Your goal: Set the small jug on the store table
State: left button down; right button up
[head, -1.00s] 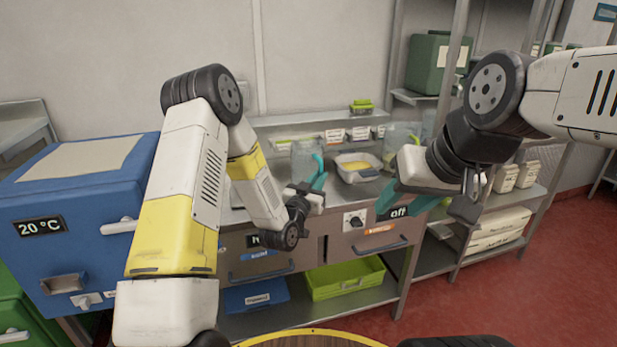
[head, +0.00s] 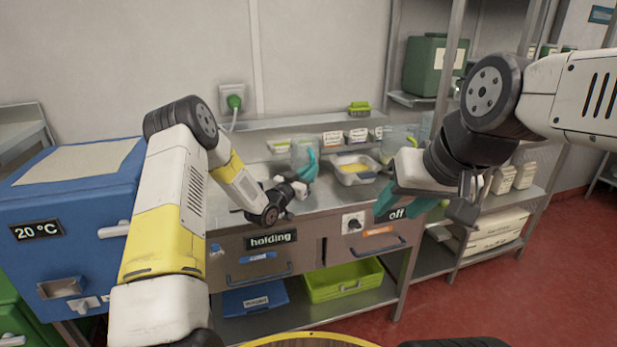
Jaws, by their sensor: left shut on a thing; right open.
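A clear small jug (head: 301,151) is above the steel counter, in the middle of the head view. My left gripper (head: 309,168), with teal fingers, is shut on the jug at its near right side. The fingers and wrist hide its lower part, so I cannot tell whether its base touches the counter. My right gripper (head: 404,208) is open and empty, pointing down in front of the counter's right end. A second clear vessel (head: 395,140) stands at the back right of the counter, partly hidden by my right arm.
A steel pan with yellow contents (head: 356,178) sits right of the jug. The counter front carries a "holding" sign (head: 272,239) and a dial (head: 353,223). A blue "20 °C" cabinet (head: 75,215) stands left. Shelving (head: 440,270) stands right. A green tray (head: 343,281) lies below.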

pick_arm(q)
jog(key=shift+w+a+f, duration=0.15)
jog(key=shift+w+f, duration=0.05)
jog(key=shift+f, duration=0.7)
jog(key=shift+w+a+f, duration=0.15)
jog(key=shift+w+f, duration=0.05)
jog(key=shift+f, duration=0.65)
jog(key=c, duration=1.5)
grip_release()
jog(key=shift+f, duration=0.15)
jog(key=shift+o, duration=0.3)
